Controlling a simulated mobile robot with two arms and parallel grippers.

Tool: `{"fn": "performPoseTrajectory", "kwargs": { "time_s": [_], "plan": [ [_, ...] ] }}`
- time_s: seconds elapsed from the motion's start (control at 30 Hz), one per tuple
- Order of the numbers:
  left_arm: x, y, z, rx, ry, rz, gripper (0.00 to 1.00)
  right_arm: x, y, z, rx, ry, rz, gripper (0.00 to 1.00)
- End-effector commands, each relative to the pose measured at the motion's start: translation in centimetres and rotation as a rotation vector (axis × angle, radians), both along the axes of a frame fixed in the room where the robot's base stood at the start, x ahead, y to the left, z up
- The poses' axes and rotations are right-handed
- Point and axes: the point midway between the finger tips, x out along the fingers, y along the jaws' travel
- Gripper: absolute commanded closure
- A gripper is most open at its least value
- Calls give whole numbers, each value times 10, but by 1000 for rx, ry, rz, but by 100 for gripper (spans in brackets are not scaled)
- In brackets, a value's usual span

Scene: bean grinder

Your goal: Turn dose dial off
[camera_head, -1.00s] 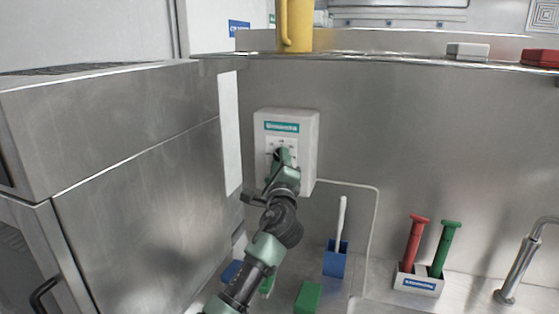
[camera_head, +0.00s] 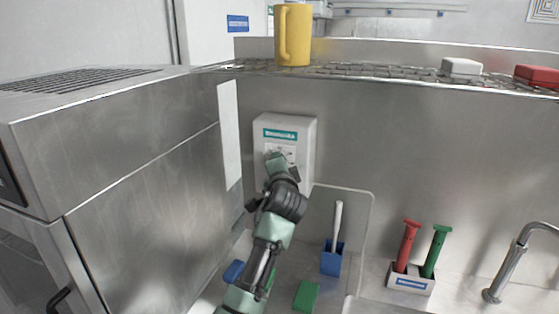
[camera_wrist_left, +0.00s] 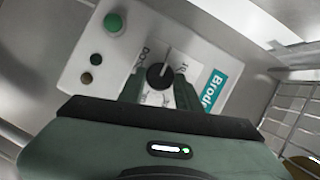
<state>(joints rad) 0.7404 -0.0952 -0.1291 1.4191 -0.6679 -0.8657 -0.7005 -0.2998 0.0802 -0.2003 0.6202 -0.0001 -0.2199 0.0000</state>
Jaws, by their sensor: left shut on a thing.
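The white dispenser box (camera_head: 302,130) with a teal label hangs on the steel wall in the head view. Its black dose dial (camera_wrist_left: 159,76) shows in the left wrist view, with a pale pointer line on it. My left gripper (camera_wrist_left: 157,90) is shut on the dial, one finger on each side of it. In the head view my left gripper (camera_head: 279,163) covers the dial on the box front. A green button (camera_wrist_left: 113,23) and two small dark round parts sit on the same panel. My right gripper is not in view.
A steel cabinet (camera_head: 150,160) stands close on the left of my arm. Below the box are a blue holder (camera_head: 334,258) with a white-handled tool and a green block (camera_head: 306,296). A yellow jug (camera_head: 293,35) stands on the shelf above.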

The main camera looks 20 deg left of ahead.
Motion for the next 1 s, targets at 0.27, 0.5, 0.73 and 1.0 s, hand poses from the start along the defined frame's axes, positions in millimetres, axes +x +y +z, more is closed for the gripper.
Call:
{"fn": "performPoseTrajectory", "kwargs": {
  "time_s": [0.27,0.5,0.73,1.0],
  "plan": [
    [0,0,0,-106,9,1,100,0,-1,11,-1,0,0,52],
    [0,1,-1,-133,10,1,100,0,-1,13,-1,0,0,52],
    [0,1,-2,-135,10,1,100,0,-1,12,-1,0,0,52],
    [0,1,-1,-132,9,1,45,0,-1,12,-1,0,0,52]
  ]
}}
